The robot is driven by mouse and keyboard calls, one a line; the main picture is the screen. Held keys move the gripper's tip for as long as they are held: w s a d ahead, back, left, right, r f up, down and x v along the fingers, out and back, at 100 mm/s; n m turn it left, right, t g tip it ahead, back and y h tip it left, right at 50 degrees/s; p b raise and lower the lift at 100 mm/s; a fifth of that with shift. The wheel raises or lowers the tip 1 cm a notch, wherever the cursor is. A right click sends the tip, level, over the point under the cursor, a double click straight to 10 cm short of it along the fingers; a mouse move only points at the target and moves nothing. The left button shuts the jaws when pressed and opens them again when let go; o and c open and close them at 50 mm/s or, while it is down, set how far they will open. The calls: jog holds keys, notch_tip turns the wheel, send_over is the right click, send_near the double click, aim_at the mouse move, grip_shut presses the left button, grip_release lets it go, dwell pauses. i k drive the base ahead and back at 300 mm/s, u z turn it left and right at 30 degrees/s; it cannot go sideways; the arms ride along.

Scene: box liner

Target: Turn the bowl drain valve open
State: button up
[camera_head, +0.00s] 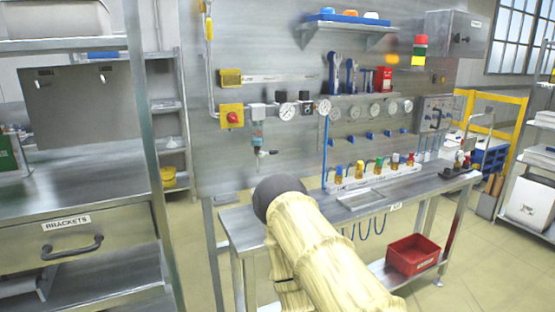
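A filter unit with a greenish clear bowl (258,134) hangs on the metal wall panel, left of the round gauges. Below the bowl, a small drain valve (261,154) shows with a short handle pointing to the right. It is too small to tell whether the valve is open or shut. My arm, in a cream sleeve with a dark rounded end, reaches up from the lower right and stands in front of the bench, below the valve in the picture. My gripper is not visible.
A yellow box with a red knob (232,117) is left of the bowl. The workbench (240,225) carries several coloured fittings (378,165). A red bin (413,254) sits on its lower shelf. A drawer cabinet (75,242) stands at left. Floor between them is clear.

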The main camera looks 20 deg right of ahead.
aim_at(259, 154)
jog(key=k, duration=0.15)
jog(key=z, duration=1.9)
jog(key=i, duration=0.95)
jog(key=u, duration=1.85)
